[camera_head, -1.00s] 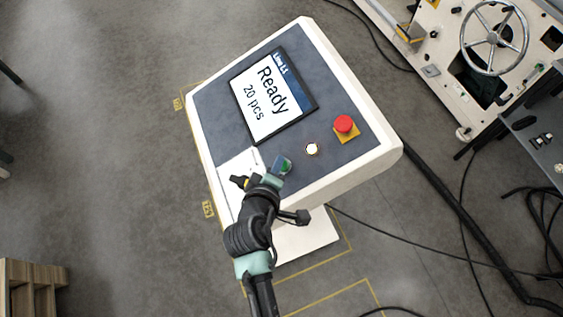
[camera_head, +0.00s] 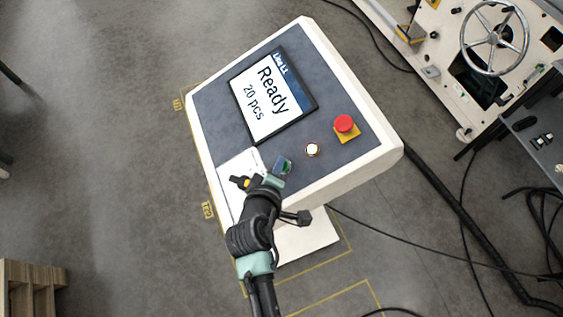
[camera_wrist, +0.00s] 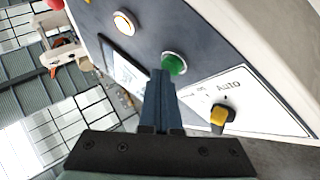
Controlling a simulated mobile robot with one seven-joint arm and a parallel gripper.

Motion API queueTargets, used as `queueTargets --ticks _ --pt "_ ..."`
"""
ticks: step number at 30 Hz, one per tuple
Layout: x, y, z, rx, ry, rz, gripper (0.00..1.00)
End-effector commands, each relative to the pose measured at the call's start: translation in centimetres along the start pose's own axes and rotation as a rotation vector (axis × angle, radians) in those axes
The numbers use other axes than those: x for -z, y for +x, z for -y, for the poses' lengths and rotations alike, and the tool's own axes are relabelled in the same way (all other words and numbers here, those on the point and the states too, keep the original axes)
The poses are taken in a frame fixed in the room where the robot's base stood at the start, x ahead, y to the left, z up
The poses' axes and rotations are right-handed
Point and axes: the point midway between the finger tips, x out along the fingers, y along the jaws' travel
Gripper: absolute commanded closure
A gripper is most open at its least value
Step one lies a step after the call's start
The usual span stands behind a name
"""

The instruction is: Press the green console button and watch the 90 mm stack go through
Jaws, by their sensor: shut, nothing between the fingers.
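The console (camera_head: 215,112) is a white cabinet with a dark sloped panel. Its screen (camera_head: 265,97) reads "Ready" and "20 pcs". The green button (camera_wrist: 174,63) is a round dome on the panel in the wrist view; in the head view, a bit of green (camera_head: 287,168) shows beside my fingertips. My gripper (camera_head: 281,162) is shut and empty, low over the panel. In the wrist view its fingertips (camera_wrist: 160,76) point at the button's lower left edge and lie very close to it. I cannot tell whether they touch. No 90 mm stack is recognisable in view.
A lit white button (camera_head: 312,149) and a red mushroom button (camera_head: 344,124) on a yellow base sit right of the gripper. A yellow-black selector knob (camera_wrist: 218,116) is marked "AUTO". A machine with a handwheel (camera_head: 494,38) stands at upper right. Cables cross the floor.

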Motion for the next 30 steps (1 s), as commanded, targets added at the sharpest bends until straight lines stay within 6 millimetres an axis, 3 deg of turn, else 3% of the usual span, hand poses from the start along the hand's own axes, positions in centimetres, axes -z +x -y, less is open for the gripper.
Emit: queueTargets --ticks 20,30 --pt "-0.4 0.3 0.3 0.002 0.0 0.004 1.0" --pt "0.4 -0.8 -0.6 0.002 -0.001 0.003 1.0"
